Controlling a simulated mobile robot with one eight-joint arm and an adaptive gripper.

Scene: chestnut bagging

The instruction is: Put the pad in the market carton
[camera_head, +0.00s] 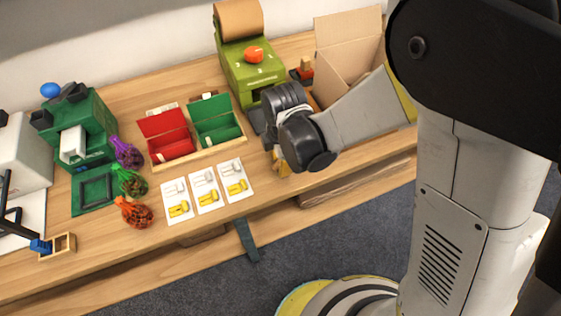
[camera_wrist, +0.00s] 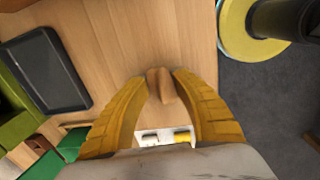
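A small tan, folded-looking piece, which I take to be the pad (camera_wrist: 163,86), sits between the yellow fingertips of my gripper (camera_wrist: 161,80) in the wrist view. The fingers converge and appear to touch it on both sides, over bare table. In the head view my gripper (camera_head: 280,160) is low at the table's front edge, mostly hidden by my wrist; the pad cannot be made out there. The open cardboard box, likely the market carton (camera_head: 344,48), stands at the back right, its flaps up. My arm hides its lower part.
A green machine (camera_head: 241,72) with a brown paper roll stands behind my gripper; its dark tray (camera_wrist: 52,68) shows in the wrist view. Red (camera_head: 166,135) and green (camera_head: 216,122) bins, white cards (camera_head: 207,190) and netted bags (camera_head: 133,212) lie to the left.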

